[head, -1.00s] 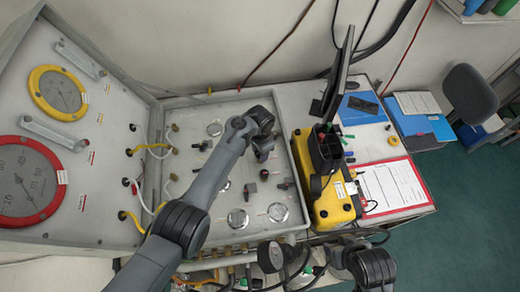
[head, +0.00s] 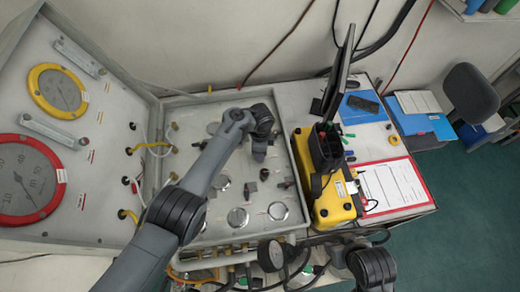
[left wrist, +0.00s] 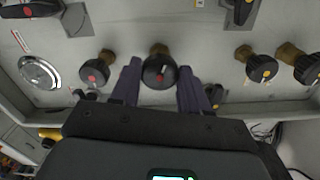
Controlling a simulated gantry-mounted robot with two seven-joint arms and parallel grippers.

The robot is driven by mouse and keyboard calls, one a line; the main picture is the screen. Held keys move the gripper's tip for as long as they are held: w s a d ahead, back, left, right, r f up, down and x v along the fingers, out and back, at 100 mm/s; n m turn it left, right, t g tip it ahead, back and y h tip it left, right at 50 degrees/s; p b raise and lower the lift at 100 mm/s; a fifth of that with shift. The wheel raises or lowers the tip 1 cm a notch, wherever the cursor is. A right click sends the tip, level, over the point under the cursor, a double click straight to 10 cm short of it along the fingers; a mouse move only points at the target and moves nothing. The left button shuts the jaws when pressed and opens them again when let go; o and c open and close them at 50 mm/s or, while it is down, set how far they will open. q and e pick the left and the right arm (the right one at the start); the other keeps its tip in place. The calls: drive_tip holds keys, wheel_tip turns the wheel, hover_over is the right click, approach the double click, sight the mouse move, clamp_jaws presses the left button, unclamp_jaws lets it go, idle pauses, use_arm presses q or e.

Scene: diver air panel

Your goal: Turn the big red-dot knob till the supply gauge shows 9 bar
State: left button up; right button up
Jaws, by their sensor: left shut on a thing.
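A black knob with a red mark (left wrist: 160,72) sits on a brass stem on the grey panel, in the middle of the left wrist view. My left gripper (left wrist: 158,80) has one dark finger on each side of it and is shut on it. In the head view my left gripper (head: 259,153) is over the upper middle of the panel and hides the knob. A red-ringed gauge (head: 28,180) and a yellow-ringed gauge (head: 58,91) are on the slanted board at the left. I cannot tell which dial is the supply gauge or read it.
A smaller red-dot knob (left wrist: 93,71) is left of the held knob, and a yellow-marked knob (left wrist: 262,68) is to the right. Several silver discs are on the panel (head: 238,217). A yellow case (head: 335,203) stands close to the panel's right.

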idle(0.4)
use_arm(q)
drive_tip(key=o, duration=1.1)
drive_tip(key=shift+c, duration=0.2)
wheel_tip(320, 180, up, 11)
drive_tip(key=p, duration=0.2)
drive_tip(key=shift+f+p, duration=0.15)
drive_tip(key=shift+p, duration=0.25)
